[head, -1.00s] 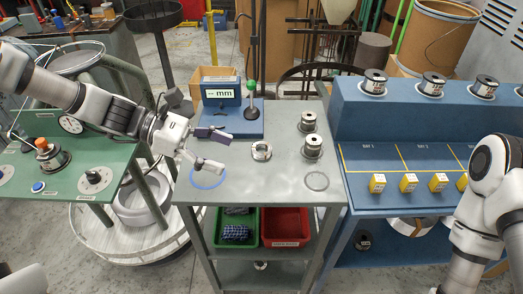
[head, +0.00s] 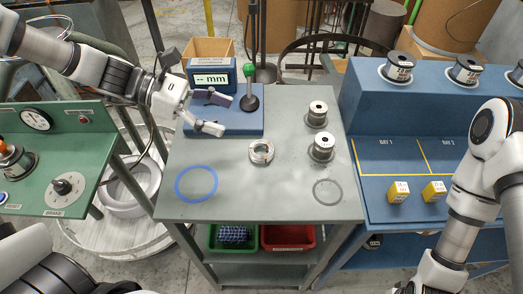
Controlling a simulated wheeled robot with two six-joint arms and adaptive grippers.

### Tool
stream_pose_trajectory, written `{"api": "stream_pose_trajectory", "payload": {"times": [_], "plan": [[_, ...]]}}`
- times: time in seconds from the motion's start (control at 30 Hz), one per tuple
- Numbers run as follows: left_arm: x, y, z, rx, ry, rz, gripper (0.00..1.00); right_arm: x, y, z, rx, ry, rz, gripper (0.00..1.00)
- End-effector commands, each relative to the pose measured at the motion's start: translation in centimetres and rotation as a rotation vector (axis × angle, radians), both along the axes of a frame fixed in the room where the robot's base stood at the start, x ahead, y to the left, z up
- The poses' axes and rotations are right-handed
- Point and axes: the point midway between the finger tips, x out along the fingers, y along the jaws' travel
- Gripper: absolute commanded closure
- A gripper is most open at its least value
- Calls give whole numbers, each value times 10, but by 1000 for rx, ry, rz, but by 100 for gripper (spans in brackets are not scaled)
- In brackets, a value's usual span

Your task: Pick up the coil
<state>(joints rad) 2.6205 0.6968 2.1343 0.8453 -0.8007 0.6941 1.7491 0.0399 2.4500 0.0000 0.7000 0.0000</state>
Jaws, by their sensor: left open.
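A small silver coil (head: 261,152) lies on the grey metal table (head: 245,205), near its middle. My left gripper (head: 221,114) is open and empty, with its two fingers pointing right. In the head view it appears up and left of the coil, apart from it, in front of the blue gauge base. Its height above the table is hard to tell. My right arm shows at the right, but its gripper is out of view.
Two wire spools (head: 322,147) stand right of the coil. A blue ring (head: 196,184) and a grey ring (head: 327,192) mark the tabletop. The blue gauge (head: 212,78) with a green-knobbed stand (head: 249,85) is behind. The front tabletop is clear.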

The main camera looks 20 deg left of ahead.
Motion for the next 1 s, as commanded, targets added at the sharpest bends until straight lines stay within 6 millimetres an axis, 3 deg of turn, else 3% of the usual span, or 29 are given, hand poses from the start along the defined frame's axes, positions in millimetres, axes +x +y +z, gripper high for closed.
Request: {"api": "stream_pose_trajectory", "payload": {"times": [0.03, 0.2, 0.37, 1.0], "plan": [[0, 0, -16, 0, 0, 0, 29, 0, 0, -16, 0, 0, 0, 60], [0, 0, -50, 0, 0, 0, 29, 0, 0, -49, 0, -1, 0, 60], [0, 0, -73, 0, 0, 0, 29, 0, 0, -73, 0, -1, 0, 60], [16, -69, -103, 2, 0, -2, 29, 1, 0, -96, 0, -1, 0, 60]]}}
